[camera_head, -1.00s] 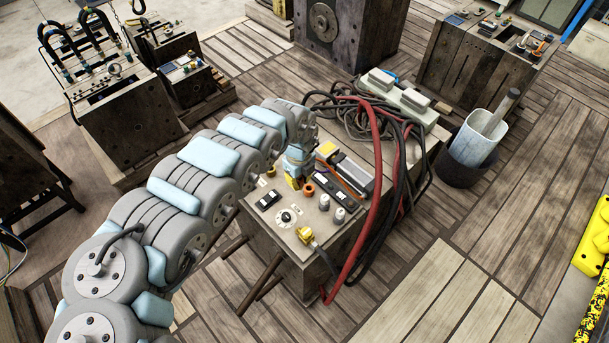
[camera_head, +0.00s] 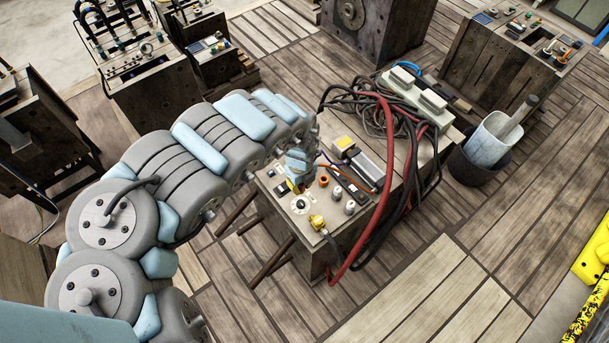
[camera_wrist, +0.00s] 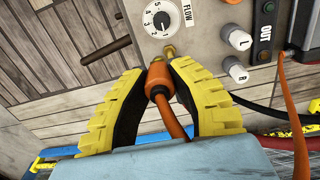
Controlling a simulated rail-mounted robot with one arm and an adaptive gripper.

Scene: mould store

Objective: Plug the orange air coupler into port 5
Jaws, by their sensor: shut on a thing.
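The orange air coupler (camera_wrist: 157,76) is between the yellow-padded fingers of my gripper (camera_wrist: 158,84), which is shut on it. An orange hose (camera_wrist: 172,118) runs back from it toward the wrist. A brass fitting (camera_wrist: 169,50) shows just past the coupler's front end, slightly right of it; I cannot tell whether they touch. In the head view my gripper (camera_head: 298,184) is low over the near end of the block's top (camera_head: 268,181). I can read no port number 5 on a port.
A FLOW dial (camera_wrist: 168,14) is just ahead, with white L and R knobs (camera_wrist: 239,39) to the right. A yellow fitting with a cable (camera_head: 317,221) is at the front edge. Red and black hoses (camera_head: 366,200) drape over the block's right side.

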